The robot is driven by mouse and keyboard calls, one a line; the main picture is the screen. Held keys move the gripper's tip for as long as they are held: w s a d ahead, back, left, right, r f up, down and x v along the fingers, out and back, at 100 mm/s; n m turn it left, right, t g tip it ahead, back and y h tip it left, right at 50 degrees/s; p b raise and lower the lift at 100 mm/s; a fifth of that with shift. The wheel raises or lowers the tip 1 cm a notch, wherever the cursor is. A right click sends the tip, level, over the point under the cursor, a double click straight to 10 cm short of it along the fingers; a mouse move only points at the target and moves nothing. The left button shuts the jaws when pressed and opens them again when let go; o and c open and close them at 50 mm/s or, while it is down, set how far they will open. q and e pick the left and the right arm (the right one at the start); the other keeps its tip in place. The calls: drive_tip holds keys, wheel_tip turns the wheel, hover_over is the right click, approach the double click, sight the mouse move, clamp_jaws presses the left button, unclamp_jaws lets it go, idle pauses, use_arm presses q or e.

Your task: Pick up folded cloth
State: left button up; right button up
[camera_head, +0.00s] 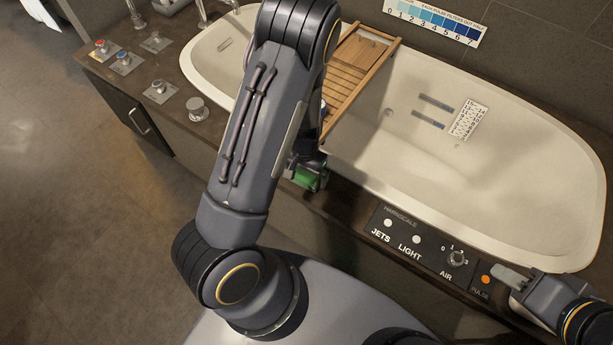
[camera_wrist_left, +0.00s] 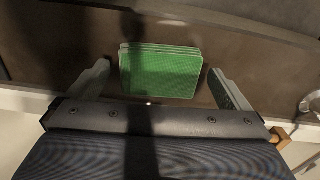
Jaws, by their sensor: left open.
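The folded cloth is green and stacked in layers. In the left wrist view the folded cloth (camera_wrist_left: 160,78) lies flat on the dark tub surround, between the two spread fingers of my left gripper (camera_wrist_left: 160,70), with a gap on each side. In the head view a part of the cloth (camera_head: 309,180) shows on the tub's near ledge, just below my left gripper; my left arm hides the rest. My left gripper is open and empty. My right gripper (camera_head: 513,278) is at the lower right, by the ledge's control panel, far from the cloth; its jaw opening is unclear.
The white bathtub (camera_head: 520,170) lies behind the ledge, with a wooden rack (camera_head: 362,62) across it. A control panel (camera_head: 415,240) with buttons and a dial is right of the cloth. Several knobs, including a large one (camera_head: 197,108), and faucets stand at the left. Open floor lies left.

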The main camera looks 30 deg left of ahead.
use_arm(q)
drive_tip(key=shift+f, duration=0.85)
drive_tip(key=shift+c, duration=0.4)
drive_tip(key=c, duration=0.8)
drive_tip(key=shift+r, duration=0.5)
wheel_tip(320, 180, up, 2)
drive_tip(key=shift+r+p, duration=0.2)
drive_tip(key=shift+p, duration=0.15)
drive_tip(key=s+d+r+p, duration=0.1)
drive_tip(key=s+d+r, duration=0.1)
drive_tip(key=s+r, duration=0.1)
drive_tip(key=s+d+r+p, duration=0.1)
drive_tip(key=s+d+r, duration=0.1)
drive_tip(key=s, duration=0.3)
drive_tip(key=s+d+r+p, duration=0.1)
drive_tip(key=s+d+r, duration=0.1)
drive_tip(key=s+r, duration=0.2)
drive_tip(key=shift+s+r, duration=0.35)
drive_tip(key=shift+s, duration=0.05)
